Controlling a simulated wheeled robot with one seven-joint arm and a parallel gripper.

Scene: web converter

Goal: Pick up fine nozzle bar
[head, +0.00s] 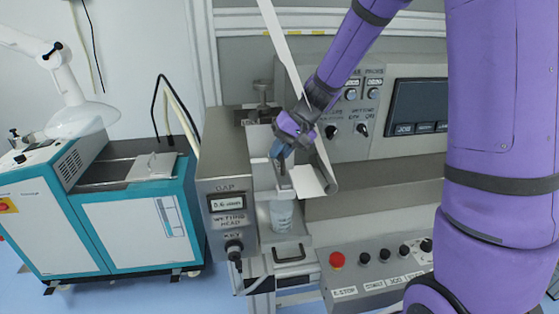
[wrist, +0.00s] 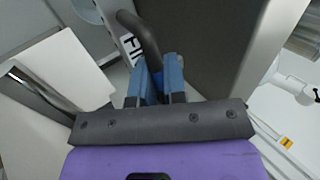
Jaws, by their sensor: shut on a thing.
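My gripper (head: 280,153) is at the wetting head, just right of the gap display box. Its blue fingers (wrist: 157,78) are shut on a dark, curved handle (wrist: 147,38) in the wrist view. A white label starting with "FIN" lies beside the handle, so I take this to be the fine nozzle bar (wrist: 131,47). In the head view the dark handle (head: 283,174) shows just below the fingertips. The rest of the bar is mostly hidden, and I cannot tell whether it is seated or lifted.
The gap display box (head: 227,205) stands close on the left. A white web (head: 285,45) runs down close to my gripper. A clear bottle (head: 281,214) stands below it. A control panel with a red stop button (head: 337,259) is in front.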

